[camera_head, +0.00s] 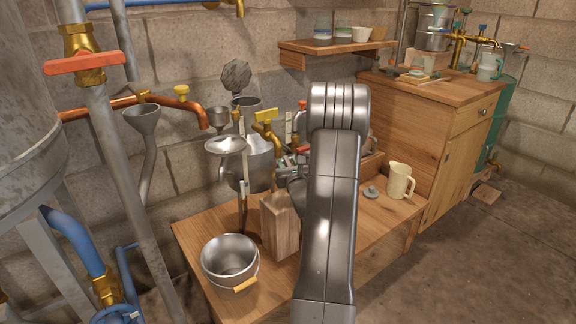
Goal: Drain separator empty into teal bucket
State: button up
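A grey metal vessel (262,168) that looks like the separator stands behind the wooden bench, with a pale upright strip on its front and a yellow-handled brass valve (265,122) by its top. A thin dark tube runs down below it. A silver metal bucket (230,258) with a yellow grip stands on the bench's front left; its inside looks empty. I see no bucket that is clearly teal. My gripper (292,184) is mostly hidden behind my arm, close to the vessel's right side; its fingers and any contact cannot be made out.
A wooden block (280,226) stands between bucket and arm. A cream jug (399,181) and a small grey lid (371,192) sit on the bench's right. A tall pipe with a red-handled valve (86,62) rises at left. A wooden cabinet (430,130) stands right; floor is open front right.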

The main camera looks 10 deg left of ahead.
grip_shut()
jog(key=shift+y, duration=0.3)
jog(key=n+g+y+p, duration=0.1)
jog(key=n+y, duration=0.1)
jog(key=n+g+y+p, duration=0.2)
jog(key=y, duration=0.1)
jog(key=shift+w+d+r+g, duration=0.15)
jog(key=shift+d+r+g, duration=0.05)
jog(key=shift+g, duration=0.1)
jog(key=n+g+y+p, duration=0.1)
jog(key=n+g+y, duration=0.1)
jog(key=n+g, duration=0.1)
jog(key=n+g+y+p, duration=0.1)
jog(key=n+g+y, duration=0.1)
jog(key=n+g, duration=0.1)
jog(key=shift+w+f+g+y, duration=0.15)
jog(key=shift+g+y, duration=0.25)
jog(key=shift+g, duration=0.5)
jog(key=shift+n+g, duration=0.4)
grip_release()
